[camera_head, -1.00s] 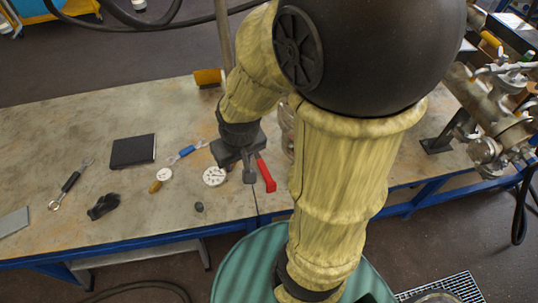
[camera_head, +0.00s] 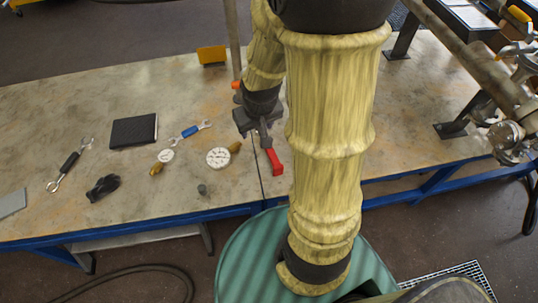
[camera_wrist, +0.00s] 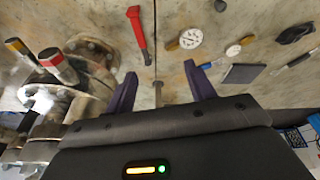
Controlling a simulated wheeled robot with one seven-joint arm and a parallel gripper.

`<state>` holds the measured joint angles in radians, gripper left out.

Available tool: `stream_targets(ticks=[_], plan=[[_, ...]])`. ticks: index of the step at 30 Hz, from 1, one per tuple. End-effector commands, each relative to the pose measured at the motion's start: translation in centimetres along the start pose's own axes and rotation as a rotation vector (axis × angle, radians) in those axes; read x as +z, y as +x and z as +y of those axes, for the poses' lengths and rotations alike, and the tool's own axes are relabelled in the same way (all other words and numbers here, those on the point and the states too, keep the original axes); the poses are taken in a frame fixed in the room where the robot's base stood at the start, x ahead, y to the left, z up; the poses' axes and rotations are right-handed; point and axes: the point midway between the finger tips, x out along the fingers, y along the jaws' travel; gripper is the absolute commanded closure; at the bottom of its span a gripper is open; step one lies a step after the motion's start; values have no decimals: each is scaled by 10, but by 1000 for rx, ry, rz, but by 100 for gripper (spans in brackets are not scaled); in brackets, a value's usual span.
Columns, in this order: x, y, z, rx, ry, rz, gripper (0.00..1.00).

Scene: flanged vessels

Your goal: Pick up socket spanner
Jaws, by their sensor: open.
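Several hand tools lie flat on the table; I cannot tell for sure which is the socket spanner. A red-handled tool (camera_head: 274,161) lies beside the table seam, its upper end partly hidden by my gripper; it also shows in the wrist view (camera_wrist: 137,28), beyond the jaws. A black-handled spanner (camera_head: 69,163) lies at the far left. A blue-handled spanner (camera_head: 190,131) lies nearer; part of it shows by a fingertip in the wrist view (camera_wrist: 206,65). My gripper (camera_head: 257,128) is open and empty above the table; its spread fingers show in the wrist view (camera_wrist: 160,72).
Two gauges (camera_head: 219,157) (camera_head: 166,156), a black notebook (camera_head: 133,130), a dark crumpled item (camera_head: 103,188) and a small knob (camera_head: 202,189) lie left of my gripper. A yellow block (camera_head: 212,55) stands behind. Flanged pipework (camera_head: 515,140) stands at right. The table's middle-left has free room.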

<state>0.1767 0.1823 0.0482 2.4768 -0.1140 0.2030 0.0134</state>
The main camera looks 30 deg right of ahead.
Motion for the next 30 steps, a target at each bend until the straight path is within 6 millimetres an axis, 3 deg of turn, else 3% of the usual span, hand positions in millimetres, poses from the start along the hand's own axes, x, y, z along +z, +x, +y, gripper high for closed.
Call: stream_targets(ticks=[1, 3, 9, 12, 15, 26, 30], plan=[[0, 41, 11, 6, 12, 3, 45], [-5, 75, 26, 9, 22, 19, 45], [-13, 168, 67, -1, 52, 72, 45], [-14, 197, 81, -10, 66, 95, 45], [-16, 210, 88, -17, 72, 109, 45], [-17, 210, 89, -18, 74, 114, 45], [-18, 222, 89, -18, 74, 111, 45]])
